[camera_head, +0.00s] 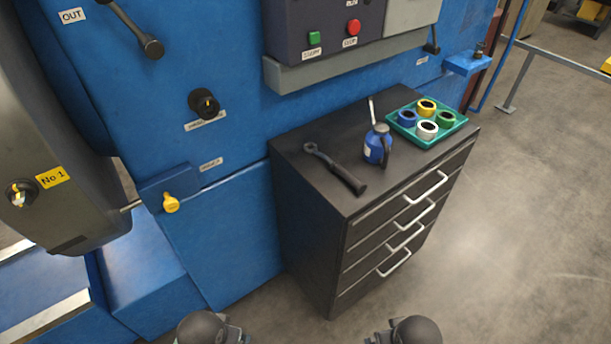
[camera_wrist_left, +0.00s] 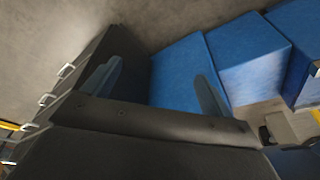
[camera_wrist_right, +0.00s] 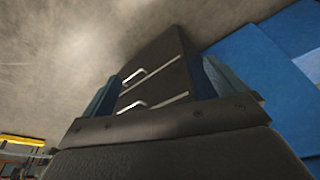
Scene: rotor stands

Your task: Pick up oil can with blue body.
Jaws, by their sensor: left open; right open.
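The oil can (camera_head: 377,148) has a blue body, a grey top and a long pale spout pointing up. It stands upright on top of the black drawer cabinet (camera_head: 300,167), between a wrench and a green tray. Only my two arms' rounded dark parts show at the bottom edge of the head view, well below and in front of the cabinet. In the left wrist view my left gripper (camera_wrist_left: 158,85) is open and empty. In the right wrist view my right gripper (camera_wrist_right: 155,88) is open and empty, with the cabinet drawers beyond it. The can is in neither wrist view.
A black-handled wrench (camera_head: 336,168) lies left of the can. A green tray (camera_head: 435,141) with several coloured rings stands right of it. A blue machine wall (camera_head: 235,95) with a control box (camera_head: 330,28) rises behind the cabinet. Open floor (camera_head: 520,230) lies to the right.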

